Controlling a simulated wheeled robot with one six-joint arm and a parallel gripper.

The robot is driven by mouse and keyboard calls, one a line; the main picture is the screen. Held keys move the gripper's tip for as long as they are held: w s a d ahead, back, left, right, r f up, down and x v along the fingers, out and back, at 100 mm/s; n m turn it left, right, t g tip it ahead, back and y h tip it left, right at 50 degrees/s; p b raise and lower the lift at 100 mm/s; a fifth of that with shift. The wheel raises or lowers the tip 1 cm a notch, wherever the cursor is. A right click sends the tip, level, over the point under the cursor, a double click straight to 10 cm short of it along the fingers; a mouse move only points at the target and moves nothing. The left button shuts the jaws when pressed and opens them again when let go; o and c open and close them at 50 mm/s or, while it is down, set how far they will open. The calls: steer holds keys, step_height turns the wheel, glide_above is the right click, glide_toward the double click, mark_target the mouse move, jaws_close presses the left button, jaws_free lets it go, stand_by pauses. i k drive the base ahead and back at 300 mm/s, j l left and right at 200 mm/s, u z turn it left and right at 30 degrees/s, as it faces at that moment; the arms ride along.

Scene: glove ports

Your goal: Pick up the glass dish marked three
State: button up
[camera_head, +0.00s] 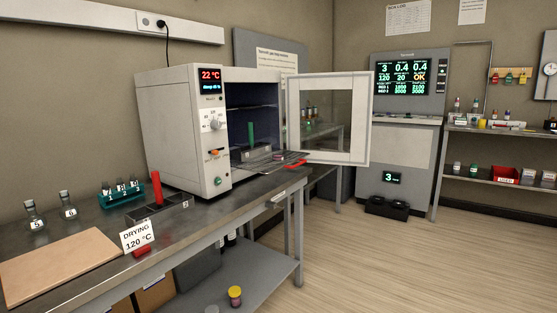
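A teal rack (122,195) stands on the bench left of the oven. It holds several small glass vessels (121,187) with dark tops and small number marks, which seem to read 1, 2 and 3. The vessels are too small for me to tell whether one is the glass dish marked three. Two clear stoppered glass vessels marked 5 (35,219) and 6 (68,209) stand further left. My gripper is not in view.
The oven (182,125) reads 22 °C. Its windowed door (328,118) stands open to the right; a green-handled carrier (251,135) is inside. A red-handled dark tray (165,212), drying sign (137,237) and tan board (60,266) are on the bench. Floor at right is clear.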

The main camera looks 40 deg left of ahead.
mark_target(277, 158)
steer(key=i+j+u, duration=0.25)
steer(key=i, duration=0.45)
steer(key=i+j+u, duration=0.25)
steer(key=i, duration=0.45)
steer(key=i+j+u, duration=0.2)
steer(key=i, duration=0.55)
steer(key=k+l, duration=0.05)
steer(key=l, duration=0.05)
